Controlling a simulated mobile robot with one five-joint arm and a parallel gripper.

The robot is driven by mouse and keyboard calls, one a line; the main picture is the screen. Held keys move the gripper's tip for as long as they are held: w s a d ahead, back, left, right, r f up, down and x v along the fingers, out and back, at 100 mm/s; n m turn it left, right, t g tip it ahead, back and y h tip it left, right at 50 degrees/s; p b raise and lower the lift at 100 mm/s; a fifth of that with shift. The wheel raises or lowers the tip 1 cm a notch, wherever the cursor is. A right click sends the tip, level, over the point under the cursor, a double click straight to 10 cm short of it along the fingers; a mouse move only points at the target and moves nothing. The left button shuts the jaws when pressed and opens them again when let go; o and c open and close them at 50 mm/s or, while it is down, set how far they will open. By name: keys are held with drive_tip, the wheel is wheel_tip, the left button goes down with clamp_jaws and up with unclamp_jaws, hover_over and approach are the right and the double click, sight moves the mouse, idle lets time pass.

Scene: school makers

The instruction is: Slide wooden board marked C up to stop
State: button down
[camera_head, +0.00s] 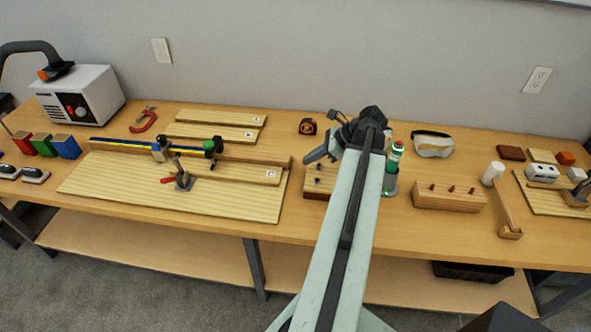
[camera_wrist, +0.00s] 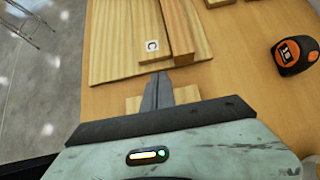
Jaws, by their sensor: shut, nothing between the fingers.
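The wooden board marked C (camera_head: 235,171) lies on a wide wooden panel (camera_head: 130,190) along the front of a raised fence (camera_head: 255,155). Its C label is at its right end. In the wrist view, board C (camera_wrist: 148,20) lies beside the fence (camera_wrist: 179,30). A blue-grey stop block (camera_head: 160,151) sits on the fence near the board's left part; whether they touch is unclear. My gripper (camera_head: 317,155) is right of the board, apart from its labelled end. In the wrist view, my gripper (camera_wrist: 158,78) is shut and empty, pointing towards that end.
A red-handled toggle clamp (camera_head: 181,180) stands by the board's front. A green-knobbed clamp (camera_head: 211,146) is on the fence. Two other boards (camera_head: 215,125) lie behind. A tape measure (camera_head: 307,127) and a wooden block (camera_head: 313,190) are near my gripper.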

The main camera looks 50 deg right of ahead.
sight(271, 172)
drive_tip(key=b+x, duration=0.6)
drive_tip(key=x, duration=0.3)
drive_tip(key=shift+w+a+f, duration=0.1)
drive_tip(key=shift+f, duration=0.15)
drive_tip(key=shift+w, duration=0.1)
drive_tip(key=shift+a, duration=0.1)
drive_tip(key=w+a, duration=0.1)
drive_tip(key=w, duration=0.1)
drive_tip(key=w+a, duration=0.1)
drive_tip(key=shift+w+a, duration=0.15)
drive_tip(key=shift+w, duration=0.25)
drive_tip(key=shift+r, duration=0.1)
